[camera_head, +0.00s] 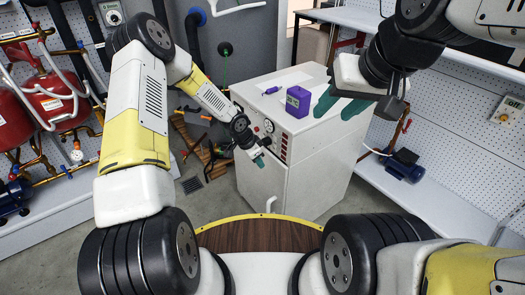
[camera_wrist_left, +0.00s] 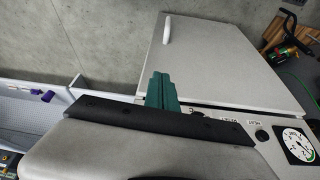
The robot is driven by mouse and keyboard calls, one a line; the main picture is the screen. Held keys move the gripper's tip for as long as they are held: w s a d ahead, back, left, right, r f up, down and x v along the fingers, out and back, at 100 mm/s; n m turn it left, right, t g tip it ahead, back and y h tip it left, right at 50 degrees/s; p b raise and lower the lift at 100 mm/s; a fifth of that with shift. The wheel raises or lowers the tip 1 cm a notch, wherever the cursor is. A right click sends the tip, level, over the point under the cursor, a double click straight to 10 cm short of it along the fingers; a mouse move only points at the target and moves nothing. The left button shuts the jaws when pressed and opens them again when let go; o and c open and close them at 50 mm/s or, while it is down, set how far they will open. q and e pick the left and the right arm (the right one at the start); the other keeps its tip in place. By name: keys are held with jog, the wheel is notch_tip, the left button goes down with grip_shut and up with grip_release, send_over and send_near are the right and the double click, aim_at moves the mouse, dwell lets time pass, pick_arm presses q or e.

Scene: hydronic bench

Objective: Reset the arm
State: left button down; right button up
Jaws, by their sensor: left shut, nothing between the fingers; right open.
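My left arm comes in from the left, and its gripper (camera_head: 259,161) hangs in front of the white cabinet's control panel, near its left edge. In the left wrist view its green fingers (camera_wrist_left: 162,91) are together with nothing between them, in front of the cabinet's pale door (camera_wrist_left: 225,62). My right gripper (camera_head: 340,103) is above the right part of the cabinet top (camera_head: 316,122), with its green fingers spread apart and empty. Whether it touches the top cannot be told.
A purple meter (camera_head: 298,101) stands on the cabinet close to my right gripper. A small purple item (camera_head: 271,90) lies behind it. Red tanks (camera_head: 50,98) with pipework are at the left. A blue pump (camera_head: 404,166) sits on the right-hand shelf.

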pick_arm(q)
jog(key=s+a+r+n+t+y, duration=0.15)
jog(key=a+r, duration=0.25)
jog(key=r, duration=0.5)
jog(key=s+a+r+n+y, duration=0.1)
jog(key=s+a+r+n, duration=0.2)
jog(key=r, duration=0.6)
jog(key=s+a+r+t+y, duration=0.15)
jog(key=a+r, duration=0.35)
jog(key=r, duration=0.5)
jog(key=s+r+n, duration=0.2)
jog(key=s+r, duration=0.2)
jog(key=s, duration=0.3)
jog(key=s+a+r+n+h, duration=0.1)
jog(key=s+r+n, duration=0.1)
jog(key=s+r, duration=0.3)
jog(key=s+r+n+t+h, duration=0.1)
jog(key=s+r+n, duration=0.2)
jog(key=s, duration=0.7)
jog(key=shift+v, duration=1)
jog(key=shift+w+a, duration=0.1)
